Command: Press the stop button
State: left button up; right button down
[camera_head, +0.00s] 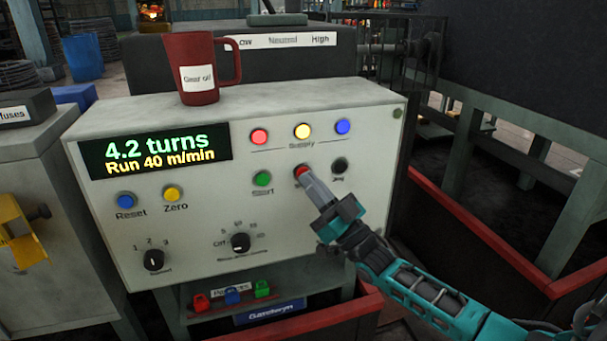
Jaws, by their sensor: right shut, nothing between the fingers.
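The red stop button (300,170) sits on the light grey control panel (190,255), between the green Start button (263,178) and the black Jog button (339,165). Its own label is hidden. My right gripper (306,178) comes in from the lower right. Its fingers are shut and empty, and the tips are at the red button, covering its lower part. I cannot tell whether they touch it or push it in. The display (160,150) reads "4.2 turns" and "Run 40 m/min". My left gripper is not in view.
Red, yellow and blue Supply lamps (302,131) sit above the button row. Reset (125,200) and Zero (172,193) buttons and two rotary knobs (240,241) share the panel. A red mug (200,75) stands on top. A red-edged barrier (480,235) runs at the right.

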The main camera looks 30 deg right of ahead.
jog(key=shift+w+d, duration=0.1)
jog(key=shift+w, duration=0.3)
dwell(0.3)
jog(key=shift+s, duration=0.1)
jog(key=shift+s+a+p, duration=0.2)
jog(key=shift+s+p, duration=0.2)
jog(key=shift+s, duration=0.3)
jog(key=s+p, duration=0.1)
jog(key=s, duration=0.1)
jog(key=s+a+p, duration=0.1)
jog(key=s+p, duration=0.1)
jog(key=s, duration=0.1)
jog(key=shift+a, duration=0.1)
jog(key=shift+f, duration=0.1)
dwell(0.9)
